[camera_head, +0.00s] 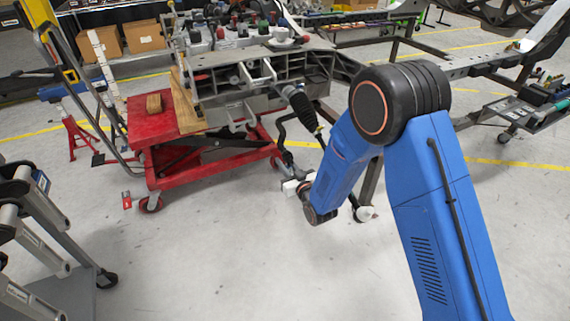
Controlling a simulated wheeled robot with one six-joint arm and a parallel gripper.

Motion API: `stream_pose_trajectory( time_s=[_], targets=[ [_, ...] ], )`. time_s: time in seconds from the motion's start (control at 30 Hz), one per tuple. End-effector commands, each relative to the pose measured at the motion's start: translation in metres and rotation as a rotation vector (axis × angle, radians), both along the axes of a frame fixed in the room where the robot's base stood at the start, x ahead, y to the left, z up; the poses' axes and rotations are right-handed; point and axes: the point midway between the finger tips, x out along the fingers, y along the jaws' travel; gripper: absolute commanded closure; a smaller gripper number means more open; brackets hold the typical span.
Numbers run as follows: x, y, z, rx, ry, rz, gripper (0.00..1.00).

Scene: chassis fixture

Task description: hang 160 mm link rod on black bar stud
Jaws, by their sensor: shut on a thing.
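My gripper (293,183) is small in the view, at the end of my blue arm near the middle of the picture, and my wrist hides part of it. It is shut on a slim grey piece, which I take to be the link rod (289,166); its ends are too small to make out. A bent black bar (281,132) hangs below the chassis front, just above my gripper. Its stud cannot be made out. The link rod's upper part appears close to the bar's lower end, but I cannot tell whether they touch.
The grey chassis (222,82) stands over a red lift table (160,128) with wood blocks. A grey rack (40,225) stands at the lower left. The floor at front centre is clear.

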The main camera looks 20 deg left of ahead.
Motion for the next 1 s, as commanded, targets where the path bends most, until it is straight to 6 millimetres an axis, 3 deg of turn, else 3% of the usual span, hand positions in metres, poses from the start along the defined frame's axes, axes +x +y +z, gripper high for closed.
stream_pose_trajectory(
  time_s=[0.27,0.3,0.4,1.0],
  targets=[
    [0.0001,0.0001,0.0002,0.000,0.000,0.000,1.00],
    [0.0001,0.0001,0.0002,0.000,0.000,0.000,0.77],
    [0.0001,0.0001,0.0001,0.000,0.000,0.000,0.60],
    [-0.0021,-0.0025,-0.0002,0.000,0.000,0.000,0.60]
  ],
)
